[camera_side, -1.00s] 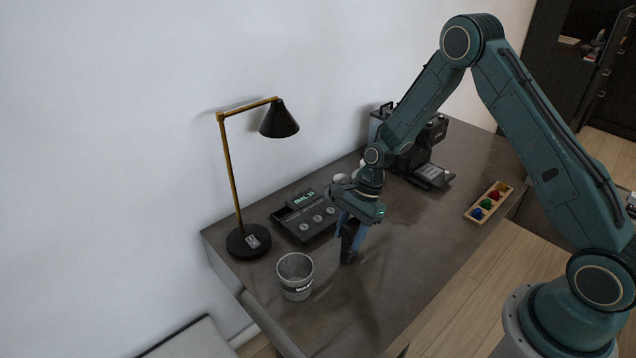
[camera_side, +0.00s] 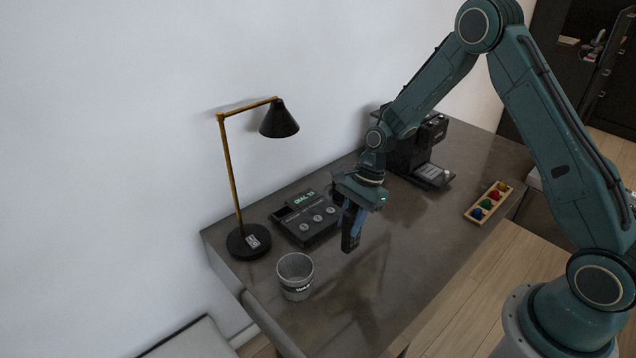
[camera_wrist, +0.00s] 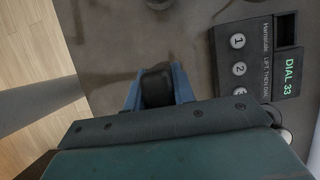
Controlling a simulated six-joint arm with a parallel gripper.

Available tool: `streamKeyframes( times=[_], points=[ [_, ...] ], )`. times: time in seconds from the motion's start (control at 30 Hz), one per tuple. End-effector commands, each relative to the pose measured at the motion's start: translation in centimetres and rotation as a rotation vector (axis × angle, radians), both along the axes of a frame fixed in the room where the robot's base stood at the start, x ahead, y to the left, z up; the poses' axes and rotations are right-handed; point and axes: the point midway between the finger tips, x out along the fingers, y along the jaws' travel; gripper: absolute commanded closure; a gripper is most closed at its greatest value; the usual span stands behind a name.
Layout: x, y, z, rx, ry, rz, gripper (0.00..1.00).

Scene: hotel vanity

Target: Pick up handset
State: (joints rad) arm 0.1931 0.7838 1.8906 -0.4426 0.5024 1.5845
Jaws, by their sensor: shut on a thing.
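The handset (camera_side: 351,240) is a dark, narrow piece hanging upright below my gripper (camera_side: 353,218) in the side view. My gripper is shut on it, with a blue finger on its side. In the wrist view the black handset (camera_wrist: 157,88) sits between the two blue fingers of my gripper (camera_wrist: 160,92). The dark phone base (camera_side: 307,218) stands left of my gripper on the desk. Its green display reads "DIAL 33" in the wrist view (camera_wrist: 262,80), beside numbered round buttons. The handset appears raised above the desk.
A grey cup (camera_side: 295,276) stands at the desk's front left, and a black-shaded lamp (camera_side: 248,241) behind it. A coffee machine (camera_side: 425,155) is at the back. A wooden tray (camera_side: 488,202) with coloured pieces lies at the right edge. The desk's middle (camera_side: 420,235) is clear.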

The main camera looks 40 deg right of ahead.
Motion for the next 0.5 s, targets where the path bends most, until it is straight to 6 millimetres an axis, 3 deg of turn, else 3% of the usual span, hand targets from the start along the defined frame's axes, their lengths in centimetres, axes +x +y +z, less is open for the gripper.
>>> streamKeyframes(
  times=[0.5],
  points=[
    [0.1, 0.0, 10.9, -0.002, -0.005, 0.000, 1.00]
  ],
)
